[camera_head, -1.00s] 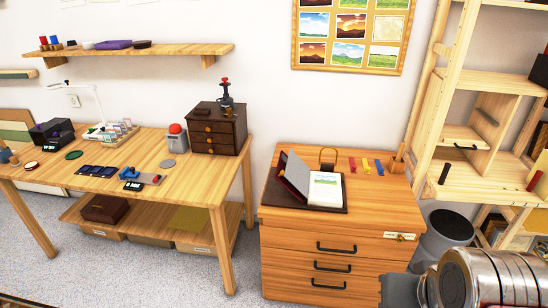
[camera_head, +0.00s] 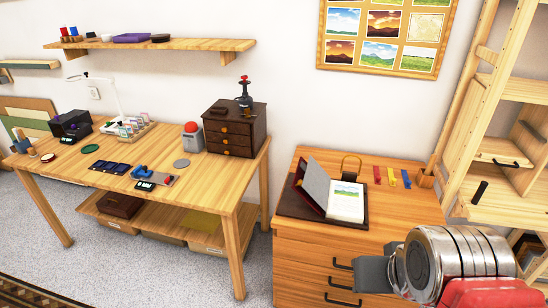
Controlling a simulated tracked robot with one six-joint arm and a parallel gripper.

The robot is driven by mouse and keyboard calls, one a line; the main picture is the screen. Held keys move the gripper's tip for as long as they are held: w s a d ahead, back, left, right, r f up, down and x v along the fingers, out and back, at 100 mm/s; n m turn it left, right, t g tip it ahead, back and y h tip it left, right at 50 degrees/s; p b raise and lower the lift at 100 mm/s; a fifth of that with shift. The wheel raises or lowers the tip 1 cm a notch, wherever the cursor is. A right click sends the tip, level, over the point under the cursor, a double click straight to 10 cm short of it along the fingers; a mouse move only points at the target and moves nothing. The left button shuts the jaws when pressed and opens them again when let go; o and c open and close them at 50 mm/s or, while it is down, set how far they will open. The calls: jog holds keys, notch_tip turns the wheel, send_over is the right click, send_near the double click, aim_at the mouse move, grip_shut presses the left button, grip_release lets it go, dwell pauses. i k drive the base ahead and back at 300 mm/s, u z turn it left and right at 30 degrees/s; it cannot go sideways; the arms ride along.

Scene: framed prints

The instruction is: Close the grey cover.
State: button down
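The grey cover (camera_head: 316,184) stands tilted open on the left side of a small book or album on the wooden drawer cabinet. Its grey inner face is toward the right, and a dark red edge shows on its left. The white page (camera_head: 346,201) with a landscape print lies flat to the right of it. Both rest on a dark mat (camera_head: 292,206). My arm fills the lower right of the view, in front of the cabinet and apart from the cover. My gripper's fingertips cannot be made out, so its opening is unclear.
The wooden drawer cabinet (camera_head: 306,250) also bears red, yellow and blue strips (camera_head: 392,177) and a wooden block (camera_head: 426,178). A work table (camera_head: 205,195) with a dark chest (camera_head: 235,128) stands to the left. A wooden shelf unit (camera_head: 490,165) rises at the right.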

aim_at(316, 183)
jog(key=u, duration=0.4)
jog(key=i, duration=0.55)
jog(key=u, duration=0.75)
jog(key=i, duration=0.5)
jog(key=u, duration=0.75)
jog(key=i, duration=0.45)
jog(key=u, duration=0.3)
